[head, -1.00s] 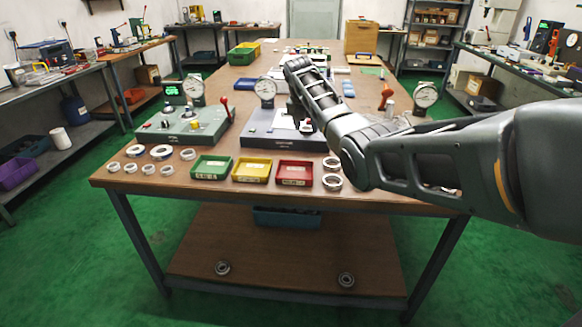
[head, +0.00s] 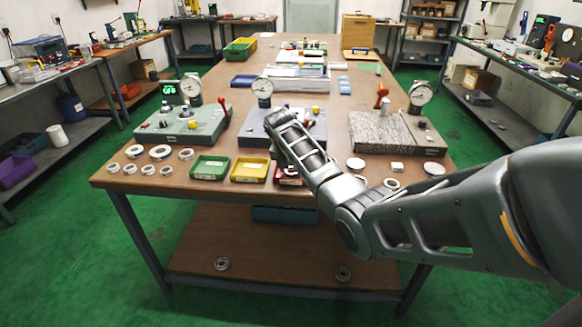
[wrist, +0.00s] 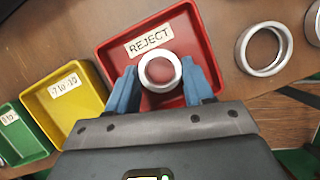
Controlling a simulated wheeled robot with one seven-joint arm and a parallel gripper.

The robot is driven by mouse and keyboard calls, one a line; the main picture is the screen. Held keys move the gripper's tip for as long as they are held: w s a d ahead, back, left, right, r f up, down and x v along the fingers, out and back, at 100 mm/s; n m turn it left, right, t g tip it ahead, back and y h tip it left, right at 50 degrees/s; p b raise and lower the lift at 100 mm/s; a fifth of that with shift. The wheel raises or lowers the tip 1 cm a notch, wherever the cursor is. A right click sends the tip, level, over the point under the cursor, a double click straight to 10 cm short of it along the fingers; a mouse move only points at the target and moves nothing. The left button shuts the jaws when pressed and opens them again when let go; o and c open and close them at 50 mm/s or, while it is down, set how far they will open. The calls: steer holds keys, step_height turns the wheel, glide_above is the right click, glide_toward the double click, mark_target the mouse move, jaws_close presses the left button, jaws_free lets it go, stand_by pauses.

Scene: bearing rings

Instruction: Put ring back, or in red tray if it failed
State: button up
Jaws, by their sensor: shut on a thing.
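In the wrist view my gripper (wrist: 161,88) is shut on a steel bearing ring (wrist: 148,60), held between its two blue fingers. The ring is over the red tray (wrist: 113,66), which has a REJECT label; I cannot tell how high above its floor the ring is. In the head view my arm covers most of the red tray (head: 285,180), and the gripper and held ring are hidden behind the arm.
Left of the red tray stand a yellow tray (head: 249,170) and a green tray (head: 210,168). Several loose rings (head: 160,152) lie at the table's left. More rings (wrist: 263,49) lie right of the red tray. Gauge stations (head: 183,125) stand behind.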

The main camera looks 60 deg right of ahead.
steer(key=shift+f, duration=0.2)
steer(key=o, duration=1.2)
steer(key=v, duration=1.2)
steer(key=shift+r, duration=0.1)
